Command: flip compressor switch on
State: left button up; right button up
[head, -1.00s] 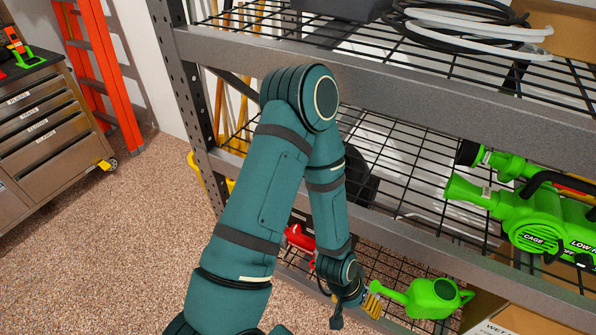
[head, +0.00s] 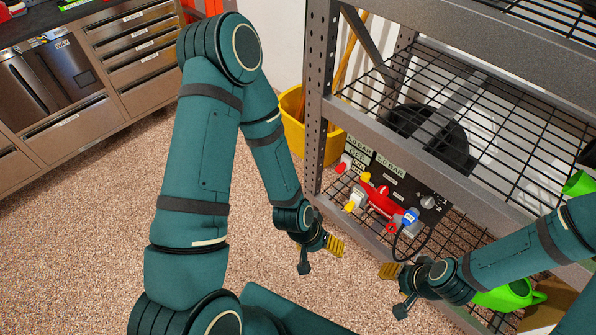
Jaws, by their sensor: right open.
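The compressor stands on the lower wire shelf, with a red body (head: 382,200), a black panel (head: 405,185) behind it, and yellow and blue fittings. Labels reading BAR and OFF show at the panel's left. Small red parts sit near them, but I cannot tell which is the switch. My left gripper (head: 320,257) is in front of the shelf, left of and below the compressor. Its fingers look apart and empty. My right gripper (head: 394,290) is open and empty, below the compressor near the lower shelf's front edge. Neither gripper touches the compressor.
A grey shelf post (head: 318,100) stands left of the compressor, and the middle shelf's front beam (head: 400,150) runs above it. A green watering can (head: 512,294) is partly behind my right arm. A yellow bucket (head: 293,118) stands behind the post. The carpet (head: 80,250) at left is clear.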

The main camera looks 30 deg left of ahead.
aim_at(341, 168)
jog(key=j+u, duration=0.2)
jog(key=u, duration=0.15)
jog(key=i+j+u, duration=0.5)
jog(key=i+u, duration=0.15)
